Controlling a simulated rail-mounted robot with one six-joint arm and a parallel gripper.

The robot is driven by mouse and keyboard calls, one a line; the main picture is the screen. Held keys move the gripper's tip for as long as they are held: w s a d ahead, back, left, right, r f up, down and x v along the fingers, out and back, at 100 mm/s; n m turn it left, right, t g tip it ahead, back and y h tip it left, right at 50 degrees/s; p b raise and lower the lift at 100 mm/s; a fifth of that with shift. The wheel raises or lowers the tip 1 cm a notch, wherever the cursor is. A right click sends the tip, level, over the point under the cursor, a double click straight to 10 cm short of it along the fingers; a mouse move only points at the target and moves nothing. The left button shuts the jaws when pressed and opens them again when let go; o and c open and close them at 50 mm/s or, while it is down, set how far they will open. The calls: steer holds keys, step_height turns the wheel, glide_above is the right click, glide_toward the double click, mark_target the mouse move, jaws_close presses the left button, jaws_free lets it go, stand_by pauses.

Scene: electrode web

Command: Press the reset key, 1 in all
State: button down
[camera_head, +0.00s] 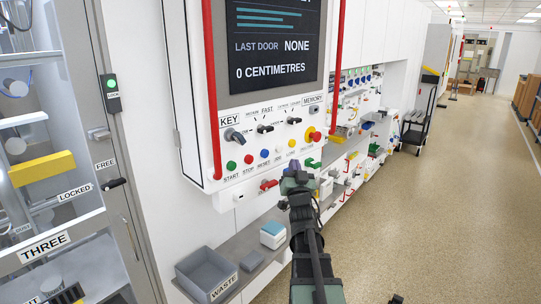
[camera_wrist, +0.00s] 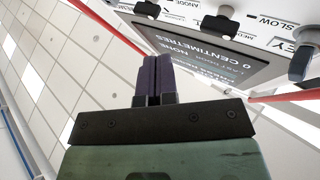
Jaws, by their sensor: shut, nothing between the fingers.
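The reset key (camera_head: 264,153) is a small blue round button on the lower part of the white control panel in the head view. It stands between the red stop button (camera_head: 248,158) and a white button (camera_head: 278,149). My gripper (camera_head: 291,168) is below and to the right of it in the head view, apart from it in the picture. How far the fingertips are from the panel is hard to tell. In the wrist view my dark purple fingers (camera_wrist: 153,78) are shut together and empty. The reset key does not show in the wrist view.
The green start button (camera_head: 231,165), yellow button (camera_head: 292,143) and red emergency knob (camera_head: 314,136) share the panel. Rotary switches and a screen (camera_head: 274,45) are above, red bars (camera_head: 212,90) at the sides. A waste bin (camera_head: 207,274) stands below. The aisle is free.

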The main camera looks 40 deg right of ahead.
mark_target(265, 154)
steer(key=shift+a+r, duration=0.1)
steer(key=shift+r, duration=0.05)
steer(key=w+a, duration=0.1)
steer(key=w, duration=0.7)
steer(key=shift+w, duration=0.4)
stand_by(1.8)
steer(key=shift+w, duration=0.4)
steer(key=shift+w+a, duration=0.1)
steer(key=shift+w, duration=0.35)
stand_by(0.8)
steer(key=shift+s, duration=0.85)
